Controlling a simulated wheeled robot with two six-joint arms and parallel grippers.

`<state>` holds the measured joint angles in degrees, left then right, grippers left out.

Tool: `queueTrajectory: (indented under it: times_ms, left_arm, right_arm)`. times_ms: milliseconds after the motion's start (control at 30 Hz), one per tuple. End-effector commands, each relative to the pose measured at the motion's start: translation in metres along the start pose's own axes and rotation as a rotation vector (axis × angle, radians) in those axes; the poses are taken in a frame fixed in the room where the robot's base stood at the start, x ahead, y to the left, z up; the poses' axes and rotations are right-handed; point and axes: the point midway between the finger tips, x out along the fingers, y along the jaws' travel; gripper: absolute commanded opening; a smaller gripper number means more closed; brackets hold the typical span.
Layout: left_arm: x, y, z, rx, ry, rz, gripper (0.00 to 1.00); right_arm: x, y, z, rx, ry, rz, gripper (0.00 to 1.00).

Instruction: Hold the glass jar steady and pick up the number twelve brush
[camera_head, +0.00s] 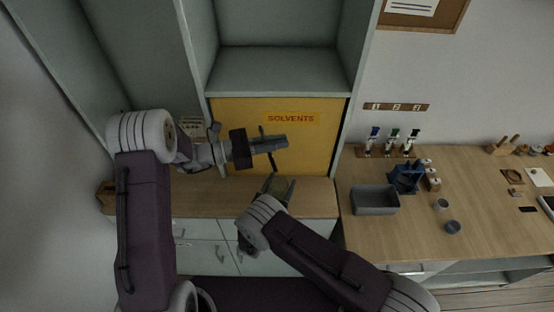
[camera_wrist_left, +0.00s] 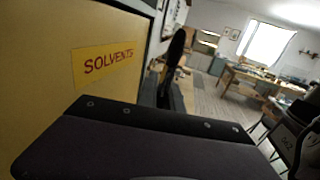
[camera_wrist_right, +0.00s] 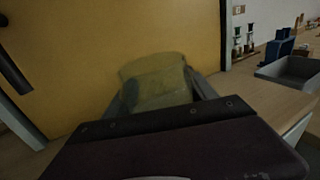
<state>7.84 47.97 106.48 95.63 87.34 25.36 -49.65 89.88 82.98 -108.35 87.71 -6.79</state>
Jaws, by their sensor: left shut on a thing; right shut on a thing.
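The glass jar (camera_wrist_right: 155,78) is a see-through, yellowish-green vessel between the fingers of my right gripper (camera_wrist_right: 160,100). In the head view the jar (camera_head: 277,185) is small and partly covered by that gripper (camera_head: 279,188), which is shut on it. My left gripper (camera_head: 284,143) is higher, in front of the yellow door, and is shut on a thin dark brush (camera_head: 271,161). The brush is tilted slightly and its lower end points toward the jar, apart from it. It shows as a dark, round-ended shape in the left wrist view (camera_wrist_left: 175,48). I cannot read a number on it.
The yellow door (camera_head: 235,115) marked SOLVENTS stands close behind both grippers. A wooden worktop (camera_head: 215,197) runs below it. On the bench at right are a grey bin (camera_head: 375,200), a blue rack (camera_head: 405,177), several small bottles and two small cups.

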Motion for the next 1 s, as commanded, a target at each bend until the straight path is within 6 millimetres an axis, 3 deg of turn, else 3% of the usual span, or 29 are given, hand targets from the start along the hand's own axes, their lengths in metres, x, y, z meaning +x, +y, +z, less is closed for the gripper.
queueTrajectory:
  times_ms: [167,433,467,533,867,1000]
  left_arm:
    - [0.000,0.000,0.022,0.001,0.000,0.000,0.00]
    - [0.000,0.000,0.025,-0.002,0.001,0.000,0.00]
    - [0.000,0.000,0.025,-0.002,0.001,0.000,0.00]
    - [0.000,0.000,0.025,-0.001,0.001,0.000,0.00]
    - [0.000,0.000,0.025,-0.001,0.000,0.000,0.00]
    - [0.000,0.000,0.025,-0.001,0.000,0.000,0.00]
  right_arm:
    - [0.000,0.000,0.000,0.000,-0.001,0.000,0.13]
    - [0.000,0.000,0.000,0.000,-0.001,0.000,0.13]
    - [0.000,0.000,0.000,0.000,-0.001,0.000,0.68]
    - [0.000,0.000,0.000,0.000,-0.001,0.000,0.88]
    - [-0.001,0.000,0.000,0.000,0.000,0.001,0.91]
    - [-0.022,0.002,0.000,-0.002,0.000,0.005,0.91]
